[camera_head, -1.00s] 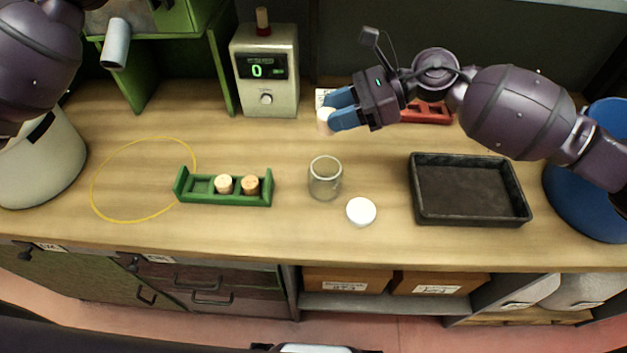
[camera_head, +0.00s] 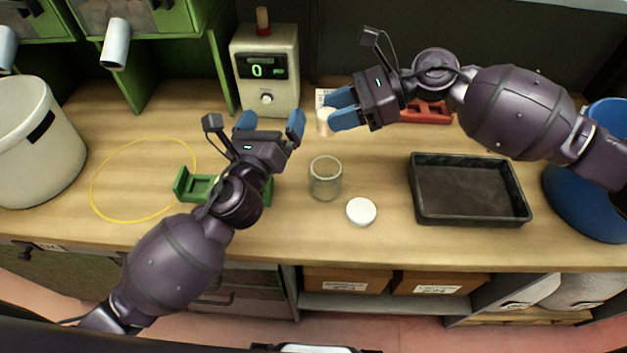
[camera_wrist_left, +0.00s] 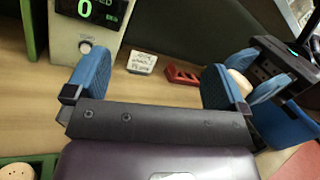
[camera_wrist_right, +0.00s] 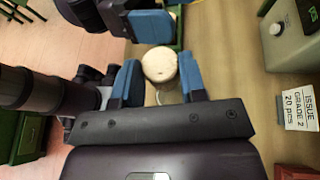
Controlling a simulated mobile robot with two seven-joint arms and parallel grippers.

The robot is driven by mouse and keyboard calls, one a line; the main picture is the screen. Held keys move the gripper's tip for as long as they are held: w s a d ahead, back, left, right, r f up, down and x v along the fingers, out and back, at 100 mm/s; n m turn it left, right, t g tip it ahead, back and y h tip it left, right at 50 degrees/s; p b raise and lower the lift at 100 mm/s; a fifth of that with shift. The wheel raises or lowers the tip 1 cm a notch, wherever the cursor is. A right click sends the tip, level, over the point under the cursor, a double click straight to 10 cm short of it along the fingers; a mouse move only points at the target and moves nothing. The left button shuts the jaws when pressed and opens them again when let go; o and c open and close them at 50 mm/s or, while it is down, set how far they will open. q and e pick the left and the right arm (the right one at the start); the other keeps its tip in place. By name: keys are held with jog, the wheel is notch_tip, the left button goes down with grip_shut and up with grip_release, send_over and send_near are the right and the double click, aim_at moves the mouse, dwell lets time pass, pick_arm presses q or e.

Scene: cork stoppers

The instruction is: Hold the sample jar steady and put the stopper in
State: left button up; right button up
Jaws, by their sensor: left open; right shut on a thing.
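The glass sample jar (camera_head: 325,179) stands open and upright on the bench, with a white round lid (camera_head: 361,211) lying to its right. My right gripper (camera_head: 334,118) is shut on a pale stopper (camera_head: 324,121), held behind the jar. The stopper also shows between the blue fingers in the right wrist view (camera_wrist_right: 160,65). My left gripper (camera_head: 270,122) is open and empty, above the bench to the left of the jar and behind it. The green rack (camera_head: 198,187) is partly hidden by my left arm; a cork (camera_wrist_left: 15,171) in it shows in the left wrist view.
A white bucket (camera_head: 35,150) and a yellow ring (camera_head: 110,205) are at the left.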

aim_at(321, 189)
pick_arm(q)
jog(key=s+d+f+m+g, duration=0.2)
jog(key=s+d+f+m, duration=0.2)
jog(key=s+d+f, duration=0.35)
jog(key=shift+s+d+f, duration=0.1)
jog(key=shift+s+f, duration=0.05)
jog(key=shift+f, duration=1.1)
jog(key=shift+s+d+f, duration=0.1)
jog(key=shift+s+f, duration=0.05)
jog(key=shift+f, duration=1.05)
jog(key=shift+s+f, duration=0.15)
jog(key=shift+f, duration=1.1)
jog(key=x, duration=0.7)
jog(key=shift+w, duration=0.3)
jog(key=shift+r, duration=0.1)
